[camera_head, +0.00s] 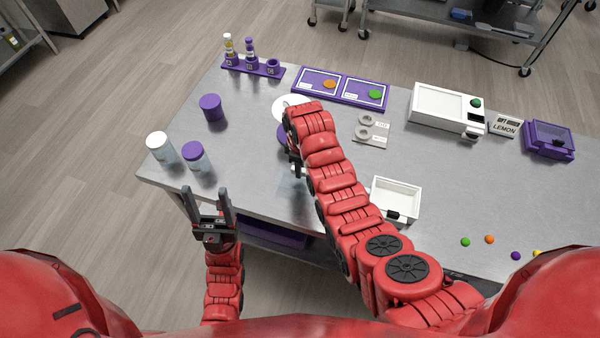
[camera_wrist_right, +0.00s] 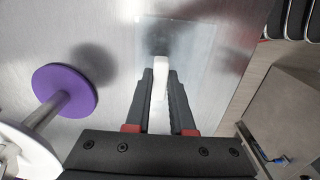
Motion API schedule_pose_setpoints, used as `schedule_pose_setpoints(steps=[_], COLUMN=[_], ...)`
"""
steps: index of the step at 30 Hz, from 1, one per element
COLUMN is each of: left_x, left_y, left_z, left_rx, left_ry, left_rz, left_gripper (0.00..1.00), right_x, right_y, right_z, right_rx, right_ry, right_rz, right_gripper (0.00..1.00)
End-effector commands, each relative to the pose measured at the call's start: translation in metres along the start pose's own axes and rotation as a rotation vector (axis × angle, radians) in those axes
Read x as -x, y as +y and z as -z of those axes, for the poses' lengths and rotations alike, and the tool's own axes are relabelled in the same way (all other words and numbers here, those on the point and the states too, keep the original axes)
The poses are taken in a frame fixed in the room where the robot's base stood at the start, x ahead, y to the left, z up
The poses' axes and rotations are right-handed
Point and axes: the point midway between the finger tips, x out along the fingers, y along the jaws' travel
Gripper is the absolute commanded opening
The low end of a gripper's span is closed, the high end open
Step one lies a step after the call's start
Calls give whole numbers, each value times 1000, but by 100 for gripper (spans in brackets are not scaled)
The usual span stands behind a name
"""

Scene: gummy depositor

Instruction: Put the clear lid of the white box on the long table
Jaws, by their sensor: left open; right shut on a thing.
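The white box (camera_head: 397,194) stands open on the long table (camera_head: 250,170), right of my right arm. My right gripper (camera_wrist_right: 160,88) is shut on the white handle (camera_wrist_right: 160,78) of the clear lid (camera_wrist_right: 195,45), a see-through square sheet. In the head view, my right gripper (camera_head: 297,168) is partly hidden by its arm, and the lid (camera_head: 293,187) shows faintly over the table's front left part. I cannot tell whether the lid touches the table. My left gripper (camera_head: 209,208) is open and empty at the table's front left edge.
A purple disc (camera_wrist_right: 65,90) on a metal rod with a white disc stands close left of my right gripper in the wrist view. Several coloured gummies (camera_head: 489,239) lie front right.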

Motion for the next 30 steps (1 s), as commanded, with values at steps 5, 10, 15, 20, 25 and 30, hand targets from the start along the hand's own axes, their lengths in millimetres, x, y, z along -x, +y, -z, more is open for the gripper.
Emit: schedule_pose_setpoints(steps=[5, 10, 15, 20, 25, 30], left_x=[-16, -21, -22, -21, -17, -18], left_y=[-1, -1, -1, -1, -1, -1], left_z=[3, 4, 4, 4, 3, 3], left_rx=[0, 0, 0, 0, 0, 0], left_ry=[0, 0, 0, 0, 0, 0], left_rz=[0, 0, 0, 0, 0, 0], left_gripper=[62, 62, 62, 62, 62, 62], right_x=[-14, -28, -34, -35, -39, -38], right_y=[-1, 1, 1, 1, 1, 1], right_z=[-1, 0, 0, 0, 0, 0], right_rx=[0, 0, -1, -1, -1, -1], right_ry=[-4, -1, 0, 0, 0, 0], right_rz=[6, 2, 0, -1, -1, -1], right_gripper=[0, 0, 0, 0, 0, 47])
